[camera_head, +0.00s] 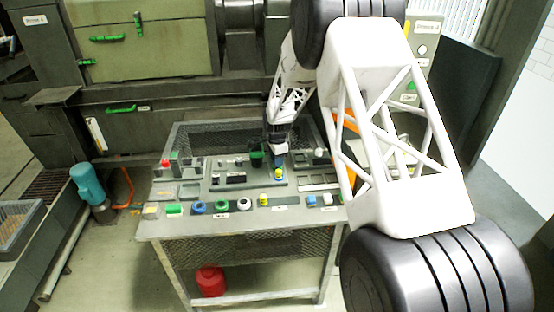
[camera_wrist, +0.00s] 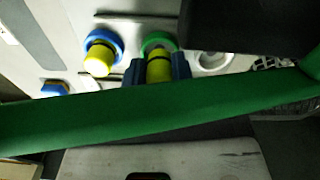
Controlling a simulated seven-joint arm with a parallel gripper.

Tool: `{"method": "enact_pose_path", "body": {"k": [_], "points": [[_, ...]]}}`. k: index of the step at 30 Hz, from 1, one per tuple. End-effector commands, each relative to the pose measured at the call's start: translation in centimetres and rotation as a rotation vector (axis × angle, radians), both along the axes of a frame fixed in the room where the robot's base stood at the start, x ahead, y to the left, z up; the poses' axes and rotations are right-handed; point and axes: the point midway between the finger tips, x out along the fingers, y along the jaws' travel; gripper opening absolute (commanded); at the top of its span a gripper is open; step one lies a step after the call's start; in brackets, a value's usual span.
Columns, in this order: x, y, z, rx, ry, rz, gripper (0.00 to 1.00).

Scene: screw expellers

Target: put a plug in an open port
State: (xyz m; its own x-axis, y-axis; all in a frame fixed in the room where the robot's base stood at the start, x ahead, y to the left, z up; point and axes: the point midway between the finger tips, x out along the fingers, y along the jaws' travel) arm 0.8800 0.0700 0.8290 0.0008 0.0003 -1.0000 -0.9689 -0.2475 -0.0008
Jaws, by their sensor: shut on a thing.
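My gripper (camera_head: 279,163) reaches down over the panel on the table. In the wrist view its blue fingertips (camera_wrist: 158,70) are shut on a yellow plug (camera_wrist: 158,66) with a dark band. The plug is in line with a green-ringed port (camera_wrist: 158,42); I cannot tell how deep it sits. The held plug also shows as a yellow spot below my gripper in the head view (camera_head: 278,174). To its left in the wrist view, another yellow plug (camera_wrist: 99,60) stands in a blue-ringed port (camera_wrist: 112,38). To its right is a pale ringed port (camera_wrist: 212,62) with no plug seen in it.
A green bar (camera_wrist: 150,112) crosses the wrist view close up and hides part of the panel. The table's front ledge (camera_head: 185,222) carries several coloured pieces, including a blue ring (camera_head: 199,207) and a white ring (camera_head: 244,204). A red button (camera_head: 165,163) stands at the panel's left.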

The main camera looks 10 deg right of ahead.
Motion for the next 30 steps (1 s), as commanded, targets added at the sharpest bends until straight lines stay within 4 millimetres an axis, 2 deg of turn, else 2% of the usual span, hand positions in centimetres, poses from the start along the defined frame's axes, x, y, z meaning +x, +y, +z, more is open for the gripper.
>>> {"method": "enact_pose_path", "body": {"k": [30], "points": [[-0.06,0.03,-0.96,0.000,0.001,0.000,0.03]]}}
